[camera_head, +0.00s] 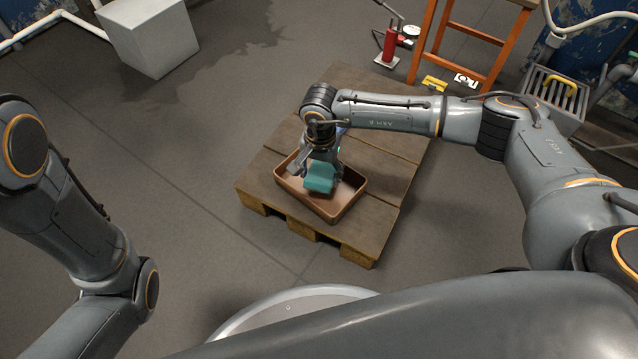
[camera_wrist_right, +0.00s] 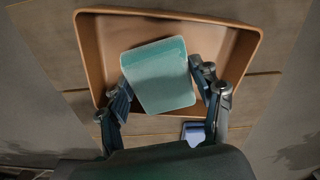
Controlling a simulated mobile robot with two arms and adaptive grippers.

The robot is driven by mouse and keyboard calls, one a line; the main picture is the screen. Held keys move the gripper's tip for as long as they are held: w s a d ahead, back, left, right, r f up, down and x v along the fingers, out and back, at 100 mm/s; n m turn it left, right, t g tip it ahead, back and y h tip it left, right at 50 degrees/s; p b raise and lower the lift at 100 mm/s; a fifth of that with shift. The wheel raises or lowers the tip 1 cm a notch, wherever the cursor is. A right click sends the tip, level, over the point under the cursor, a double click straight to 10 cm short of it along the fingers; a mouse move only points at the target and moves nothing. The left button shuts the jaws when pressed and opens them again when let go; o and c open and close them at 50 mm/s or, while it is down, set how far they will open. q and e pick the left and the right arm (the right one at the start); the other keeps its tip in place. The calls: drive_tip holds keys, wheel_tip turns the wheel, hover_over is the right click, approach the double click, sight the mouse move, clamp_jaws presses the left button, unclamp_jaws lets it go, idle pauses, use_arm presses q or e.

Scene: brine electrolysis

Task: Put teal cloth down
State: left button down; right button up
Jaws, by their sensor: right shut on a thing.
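The teal cloth (camera_head: 320,178) is a folded, block-like piece over the brown tray in the head view. It also shows in the right wrist view (camera_wrist_right: 158,76), between the fingers. My right gripper (camera_head: 318,168) points down over the tray and is shut on the cloth. Its two fingers (camera_wrist_right: 160,95) press the cloth's sides in the wrist view. I cannot tell whether the cloth touches the tray floor. My left gripper is outside the head view; only my left arm shows.
The brown tray (camera_head: 333,213) sits on a wooden pallet (camera_head: 385,190). A small blue-white item (camera_wrist_right: 193,133) lies beside the tray. A white box (camera_head: 150,40), a red pump (camera_head: 389,45), an orange wooden frame (camera_head: 424,42) and a metal grate (camera_head: 553,98) stand around. The floor left of the pallet is clear.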

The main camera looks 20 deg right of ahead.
sight(319, 180)
drive_tip(key=shift+w+a+f+b, duration=0.1)
drive_tip(key=shift+w+f+b, duration=0.2)
drive_tip(key=shift+f, duration=0.15)
drive_tip(key=shift+f+b, duration=0.7)
drive_tip(key=shift+f, duration=0.6)
drive_tip(key=shift+f, duration=0.1)
drive_tip(key=shift+f, duration=0.15)
drive_tip(key=o, duration=1.1)
